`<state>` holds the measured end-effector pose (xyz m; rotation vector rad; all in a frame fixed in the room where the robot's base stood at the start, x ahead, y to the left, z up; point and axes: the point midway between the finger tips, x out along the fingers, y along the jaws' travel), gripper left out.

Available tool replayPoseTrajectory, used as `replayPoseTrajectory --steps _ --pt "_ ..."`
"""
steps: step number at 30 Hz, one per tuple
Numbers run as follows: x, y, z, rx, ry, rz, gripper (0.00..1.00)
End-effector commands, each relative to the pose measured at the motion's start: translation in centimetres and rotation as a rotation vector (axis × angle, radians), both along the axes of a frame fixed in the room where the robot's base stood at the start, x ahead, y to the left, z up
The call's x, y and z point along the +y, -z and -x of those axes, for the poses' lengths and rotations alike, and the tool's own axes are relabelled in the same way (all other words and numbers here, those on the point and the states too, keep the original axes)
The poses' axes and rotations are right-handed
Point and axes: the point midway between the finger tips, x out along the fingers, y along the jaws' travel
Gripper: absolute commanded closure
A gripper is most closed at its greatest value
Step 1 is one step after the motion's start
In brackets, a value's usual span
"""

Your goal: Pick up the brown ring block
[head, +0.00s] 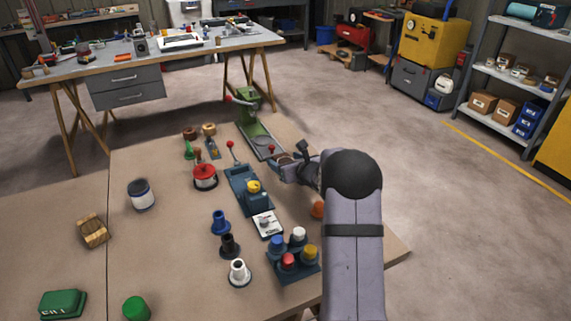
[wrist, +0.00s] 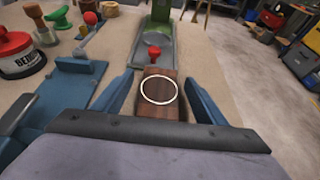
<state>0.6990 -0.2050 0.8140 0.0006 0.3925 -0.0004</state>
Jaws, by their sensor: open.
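The brown ring block (wrist: 159,108) is a dark wooden block with a white ring on its top. In the wrist view it lies at the middle, between the two blue fingers. My gripper (wrist: 158,80) is open, with one finger on each side of the block and a gap showing on both sides. In the head view my gripper (head: 283,169) is at the right part of the bench, and a bit of the brown block (head: 285,160) shows by it, mostly hidden. I cannot tell how far down the fingers reach beside the block.
A green press-like tool (head: 259,138) with a red knob stands just beyond the block. A blue fixture (head: 240,188) and a red-topped tin (head: 205,177) are to the left. An orange ball-like thing (head: 317,209) sits by my arm. The bench's right edge is close.

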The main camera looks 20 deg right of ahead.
Motion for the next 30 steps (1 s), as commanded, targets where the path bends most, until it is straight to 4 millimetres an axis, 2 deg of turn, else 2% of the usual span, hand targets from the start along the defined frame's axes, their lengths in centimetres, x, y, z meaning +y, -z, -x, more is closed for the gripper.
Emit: replayPoseTrajectory --steps 6,16,21,22,30 --pt "0.0 0.7 -1.8 0.001 0.000 0.001 0.34" --pt "0.0 0.9 -2.1 0.000 0.000 0.000 0.34" --pt "0.0 0.9 -2.1 0.000 0.000 0.000 0.75" --pt "0.0 0.9 -2.1 0.000 0.000 0.000 0.81" --pt "0.0 0.7 -2.1 -0.001 0.000 0.001 0.81"
